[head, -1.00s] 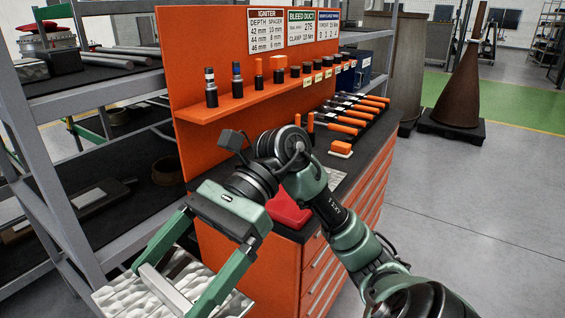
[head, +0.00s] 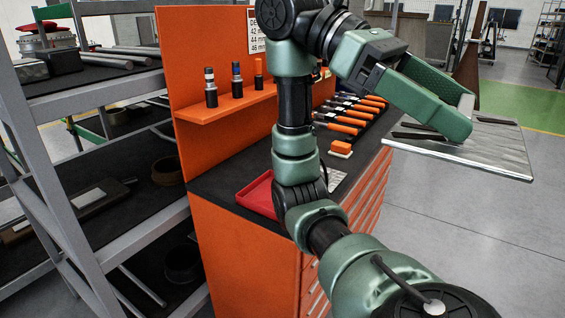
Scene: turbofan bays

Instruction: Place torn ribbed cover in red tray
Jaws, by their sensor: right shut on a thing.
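My right gripper (head: 464,120) is raised at the right, beyond the cabinet's right side as seen in the head view. It is shut on a silvery, flat-looking panel, the torn ribbed cover (head: 500,150), with dark slots or tears. The gripper fingers hide part of it. The cover is held in the air, tilted slightly, apart from the tray. The red tray (head: 257,196) lies on the cabinet's dark top near its left front corner; my arm hides its right part. My left gripper is not in view.
The orange cabinet (head: 245,258) carries a back panel with a shelf of small tools (head: 237,80). Orange-handled tools (head: 345,122) and an orange-and-white block (head: 341,149) lie on its top. A grey rack (head: 60,225) stands at the left. Open floor lies at the right.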

